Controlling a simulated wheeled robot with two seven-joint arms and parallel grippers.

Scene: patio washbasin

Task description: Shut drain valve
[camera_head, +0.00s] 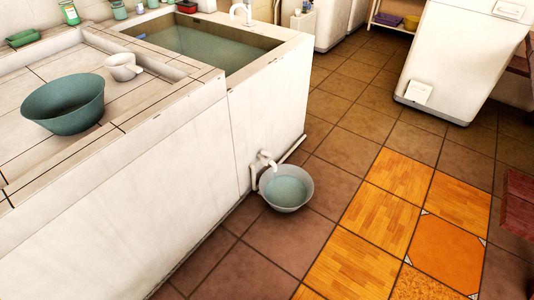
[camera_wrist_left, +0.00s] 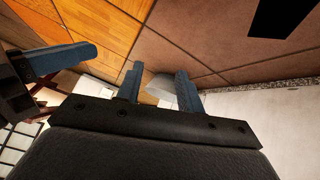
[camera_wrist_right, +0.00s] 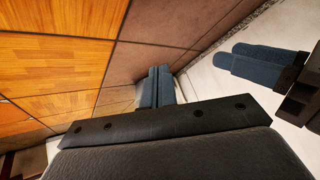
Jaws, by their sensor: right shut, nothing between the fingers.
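The drain valve (camera_head: 266,158) is a small white spout low on the side wall of the washbasin (camera_head: 262,110), with a white pipe beside it. A light grey bowl (camera_head: 286,190) holding water stands on the floor under it. No gripper shows in the head view. In the left wrist view my left gripper (camera_wrist_left: 158,82) is open, its blue fingers apart; a pale rounded shape, probably the bowl, shows beyond the gap. In the right wrist view my right gripper (camera_wrist_right: 157,70) is shut and empty. Whether the valve is open or shut cannot be told.
A green basin (camera_head: 66,104) and a white cup (camera_head: 123,66) sit on the tiled counter. The sink (camera_head: 190,50) holds water. A white cabinet (camera_head: 465,55) stands at the upper right. The tiled floor right of the bowl is clear.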

